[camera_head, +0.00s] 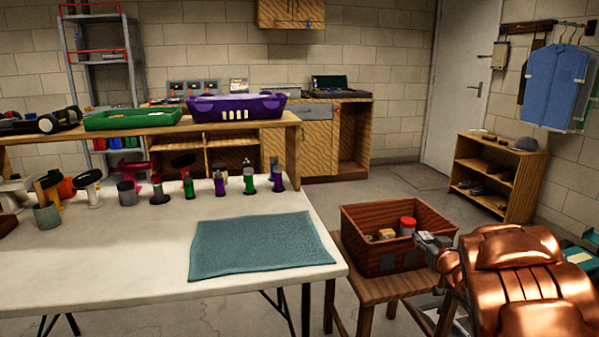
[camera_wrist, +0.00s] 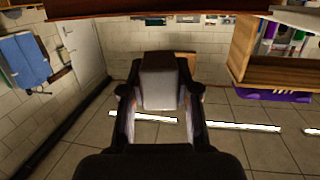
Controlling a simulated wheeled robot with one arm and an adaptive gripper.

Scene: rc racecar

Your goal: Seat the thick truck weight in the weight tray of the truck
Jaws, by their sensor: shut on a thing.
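My gripper (camera_wrist: 160,100) is shut on a pale grey block (camera_wrist: 160,85), which sits between its fingertips in the wrist view; it looks like the thick truck weight, though I cannot confirm this. In the head view my gripper (camera_head: 436,243) is at the right rim of a wooden crate, and the held block is hard to make out there. I cannot pick out the truck or its weight tray with certainty. A dark wheeled vehicle (camera_head: 47,123) stands on the raised shelf at the far left; whether it is the truck is unclear.
The brown crate (camera_head: 378,268) on a wooden stool holds a red-capped jar (camera_head: 407,227) and small items. A teal mat (camera_head: 258,246) lies bare on the white table (camera_head: 120,262). Several bottles and tools line its back edge. A green tray (camera_head: 133,118) and purple bin (camera_head: 236,106) stand behind.

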